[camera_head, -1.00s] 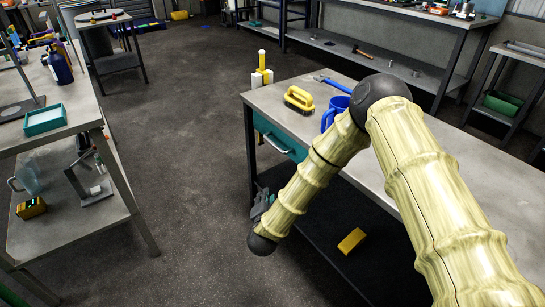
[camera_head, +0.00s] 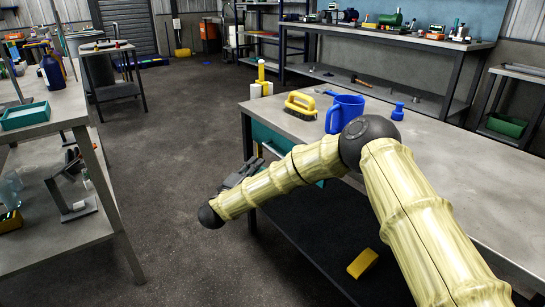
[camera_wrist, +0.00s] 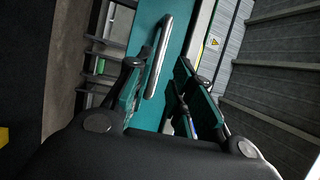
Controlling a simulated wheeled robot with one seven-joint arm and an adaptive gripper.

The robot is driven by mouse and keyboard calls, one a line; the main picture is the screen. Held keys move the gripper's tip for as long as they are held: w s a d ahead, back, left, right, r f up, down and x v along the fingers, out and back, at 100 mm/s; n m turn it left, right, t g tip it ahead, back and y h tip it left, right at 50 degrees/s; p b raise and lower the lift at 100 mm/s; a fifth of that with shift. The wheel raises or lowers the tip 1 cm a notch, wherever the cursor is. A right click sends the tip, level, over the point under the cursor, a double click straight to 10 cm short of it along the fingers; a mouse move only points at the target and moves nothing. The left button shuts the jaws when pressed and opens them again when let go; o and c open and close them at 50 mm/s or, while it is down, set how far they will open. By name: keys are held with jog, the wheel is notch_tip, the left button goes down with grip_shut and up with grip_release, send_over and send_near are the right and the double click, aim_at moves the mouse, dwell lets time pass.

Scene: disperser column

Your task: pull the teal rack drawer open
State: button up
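The teal rack drawer (camera_head: 272,138) is set under the top of the right workbench; my forearm covers part of its front. In the wrist view its teal front (camera_wrist: 179,48) fills the middle, with a silver bar handle (camera_wrist: 158,58) running along it. The drawer looks shut. My gripper (camera_wrist: 158,88) is open, one finger on each side of the picture. The handle lies ahead, closer to the left finger; I cannot tell whether it touches. In the head view my gripper (camera_head: 242,172) is in front of the drawer, partly hidden by the arm.
On the right workbench (camera_head: 450,150) stand a yellow brush (camera_head: 300,105), a blue mug (camera_head: 345,112) and a small blue item (camera_head: 398,111). A yellow block (camera_head: 362,263) lies on its lower shelf. The floor (camera_head: 170,180) between the benches is clear.

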aim_at(272, 150)
jog(key=b+x, duration=0.2)
jog(key=x, duration=0.8)
jog(key=shift+w+d, duration=0.15)
jog(key=shift+w, duration=0.05)
jog(key=shift+c, duration=0.2)
grip_shut()
